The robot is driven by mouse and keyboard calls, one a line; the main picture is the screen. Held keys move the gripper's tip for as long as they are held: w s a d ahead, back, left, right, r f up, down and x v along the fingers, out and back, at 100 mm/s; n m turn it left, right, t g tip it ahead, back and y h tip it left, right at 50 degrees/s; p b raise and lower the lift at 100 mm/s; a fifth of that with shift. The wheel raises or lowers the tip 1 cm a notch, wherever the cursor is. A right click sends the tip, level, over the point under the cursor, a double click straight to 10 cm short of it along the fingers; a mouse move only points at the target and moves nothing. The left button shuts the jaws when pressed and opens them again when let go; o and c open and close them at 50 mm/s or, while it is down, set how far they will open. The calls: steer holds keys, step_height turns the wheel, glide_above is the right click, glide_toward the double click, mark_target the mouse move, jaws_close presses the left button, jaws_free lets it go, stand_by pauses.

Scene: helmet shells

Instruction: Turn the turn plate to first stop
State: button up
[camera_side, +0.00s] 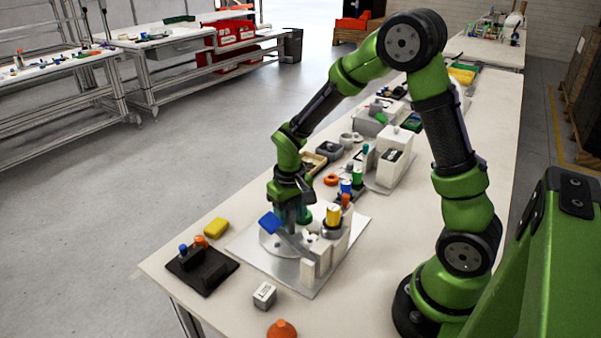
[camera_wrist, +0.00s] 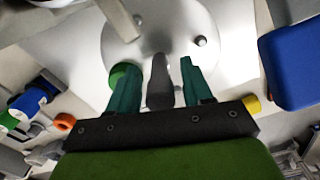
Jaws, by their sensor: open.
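The turn plate (camera_wrist: 190,22) is a pale round disc on a flat metal base (camera_side: 252,246); in the side view its left part (camera_side: 267,243) shows below my gripper. It bears a small round knob (camera_wrist: 200,41). My gripper (camera_side: 292,224) is over the disc, pointing down, with its two teal fingers apart. In the wrist view my gripper (camera_wrist: 158,66) has a dark grey upright piece (camera_wrist: 160,82) between its fingers, with gaps on both sides. I cannot tell whether this piece is fixed to the disc. Part of the disc is hidden by the fingers.
A blue block (camera_side: 270,222) is close to the left of my gripper; a blue piece also shows in the wrist view (camera_wrist: 293,65).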

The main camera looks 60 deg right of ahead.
jaws_close()
steer(key=shift+m, duration=2.2)
steer(key=shift+r+m, duration=0.1)
steer(key=shift+m, duration=4.4)
steer(key=shift+w+m, duration=0.1)
steer(key=shift+m, duration=2.2)
